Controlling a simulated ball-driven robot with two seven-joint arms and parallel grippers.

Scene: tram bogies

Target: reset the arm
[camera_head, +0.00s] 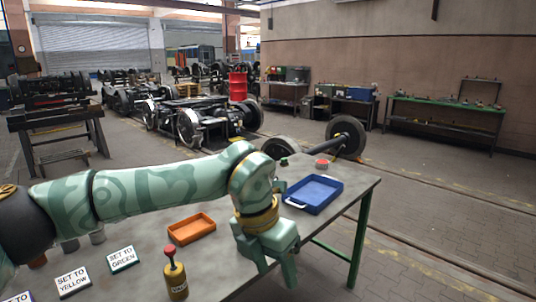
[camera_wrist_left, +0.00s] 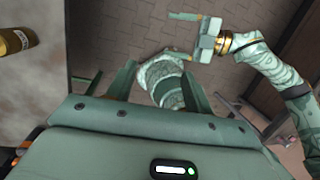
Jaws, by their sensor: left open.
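My left arm (camera_head: 150,190) reaches in from the left over the grey table (camera_head: 225,265). My left gripper (camera_head: 277,268) hangs fingers down by the table's front edge, right of the orange tray and below the blue tray. Its two fingers are apart in the left wrist view (camera_wrist_left: 158,72), with nothing held between them. A green patterned part of my own body shows beyond them. My right gripper (camera_wrist_left: 176,36) shows in the left wrist view at the top, over the paved floor. Its fingers look spread and empty. The head view does not show it.
On the table are a blue tray (camera_head: 313,194), an orange tray (camera_head: 191,228), a red-knobbed brass canister (camera_head: 175,277), a red button (camera_head: 322,163) and cards reading SET TO GREEN (camera_head: 122,258) and SET TO YELLOW (camera_head: 73,282). Bogies (camera_head: 200,120) and a wheelset (camera_head: 345,137) stand behind.

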